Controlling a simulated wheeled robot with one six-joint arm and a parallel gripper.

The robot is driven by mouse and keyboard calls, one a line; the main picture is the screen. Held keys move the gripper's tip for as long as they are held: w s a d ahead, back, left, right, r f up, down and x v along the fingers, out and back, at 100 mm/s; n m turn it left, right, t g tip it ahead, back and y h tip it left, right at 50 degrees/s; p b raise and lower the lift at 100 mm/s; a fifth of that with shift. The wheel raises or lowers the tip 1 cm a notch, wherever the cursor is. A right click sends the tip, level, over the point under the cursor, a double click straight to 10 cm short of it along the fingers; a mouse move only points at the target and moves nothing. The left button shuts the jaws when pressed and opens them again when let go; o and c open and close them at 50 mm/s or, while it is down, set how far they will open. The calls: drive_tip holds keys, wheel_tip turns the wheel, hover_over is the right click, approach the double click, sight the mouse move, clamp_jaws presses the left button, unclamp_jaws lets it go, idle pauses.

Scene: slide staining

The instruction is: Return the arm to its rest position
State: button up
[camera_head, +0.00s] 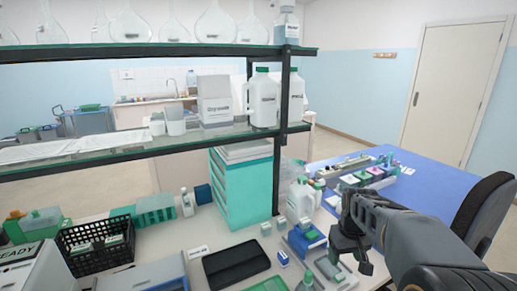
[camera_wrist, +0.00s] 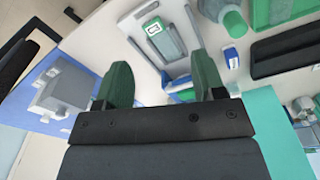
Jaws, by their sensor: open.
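My arm reaches in from the right in the head view, and my gripper (camera_head: 350,262) hangs over the bench near its right end. In the wrist view my gripper (camera_wrist: 162,82) shows two green fingertips spread wide apart with nothing between them. Beyond them lies a grey tray (camera_wrist: 178,68) with a small green-and-white labelled piece (camera_wrist: 153,27) in it. The tray is on the white bench top, below the fingers. Part of the tray is hidden behind the gripper in the head view.
A shelf rack (camera_head: 150,152) with bottles stands at the back left. A teal drawer unit (camera_head: 243,190), black basket (camera_head: 98,240) and black tray (camera_head: 236,263) crowd the bench. A blue table (camera_head: 420,185) and dark chair (camera_head: 487,215) are at right. The air above the blue table looks clear.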

drive_tip(key=s+a+t, duration=0.1)
drive_tip(key=s+a, duration=0.3)
drive_tip(key=s, duration=0.2)
drive_tip(key=s+a+m+t, duration=0.1)
drive_tip(key=s+a+t, duration=0.1)
drive_tip(key=s+a, duration=0.2)
drive_tip(key=s, duration=0.3)
drive_tip(key=shift+s+a+r, duration=0.2)
drive_tip(key=shift+a+r, duration=0.05)
drive_tip(key=shift+r, duration=0.05)
